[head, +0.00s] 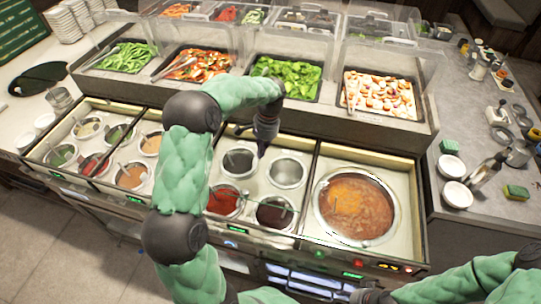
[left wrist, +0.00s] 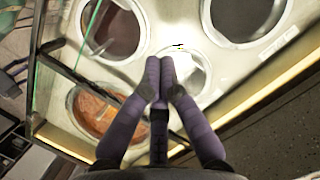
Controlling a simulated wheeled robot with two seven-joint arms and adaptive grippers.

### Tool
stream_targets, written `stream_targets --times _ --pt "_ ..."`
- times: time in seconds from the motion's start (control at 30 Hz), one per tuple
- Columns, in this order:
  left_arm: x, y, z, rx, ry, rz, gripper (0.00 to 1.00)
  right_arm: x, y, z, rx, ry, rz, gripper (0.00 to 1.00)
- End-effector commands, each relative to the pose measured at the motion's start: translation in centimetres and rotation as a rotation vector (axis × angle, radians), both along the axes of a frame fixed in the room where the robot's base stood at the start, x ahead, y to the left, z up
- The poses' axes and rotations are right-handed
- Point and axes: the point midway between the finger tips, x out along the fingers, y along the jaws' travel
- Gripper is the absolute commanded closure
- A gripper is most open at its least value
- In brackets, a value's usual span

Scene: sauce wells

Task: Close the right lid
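My left gripper (head: 263,150) hangs over the middle bay of sauce wells, at its back edge. In the left wrist view its two purple-grey fingers (left wrist: 160,64) meet at the tips with nothing seen between them, above a metal well (left wrist: 193,72). I cannot clearly make out a right lid. A thin green line like a glass edge (left wrist: 91,26) crosses the left wrist view beside a dark frame bar. The right bay holds a large round pot of orange-brown soup (head: 352,207), which looks uncovered. My right arm enters at lower right; its gripper is not clearly shown.
The left bay has several sauce wells (head: 131,177). Behind the bays, a raised shelf holds trays of vegetables (head: 287,75) under clear guards. White bowls (head: 457,194) and sponges stand on the right counter. My left arm hides part of the middle.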

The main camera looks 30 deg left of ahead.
Motion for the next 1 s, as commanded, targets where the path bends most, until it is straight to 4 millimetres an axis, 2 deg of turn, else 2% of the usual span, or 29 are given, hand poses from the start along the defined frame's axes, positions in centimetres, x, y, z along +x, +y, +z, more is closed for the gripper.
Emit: stream_targets --times 0.13,0.27,0.7,1.0 --pt "-0.1 0.0 -0.2 0.0 0.0 0.001 1.0 -0.2 0.0 0.0 0.001 0.004 0.001 0.52" --pt "-0.4 0.1 -1.4 0.0 0.001 0.0 1.0 -0.2 0.0 -0.3 0.001 0.004 0.001 0.52" --pt "-2.1 0.3 -8.2 -0.001 0.001 0.001 1.0 -0.2 0.0 -1.6 0.001 0.003 0.001 0.52" --pt "-2.5 0.4 -9.7 0.0 -0.001 0.001 1.0 -0.2 0.0 -1.8 0.001 0.003 0.001 0.52"
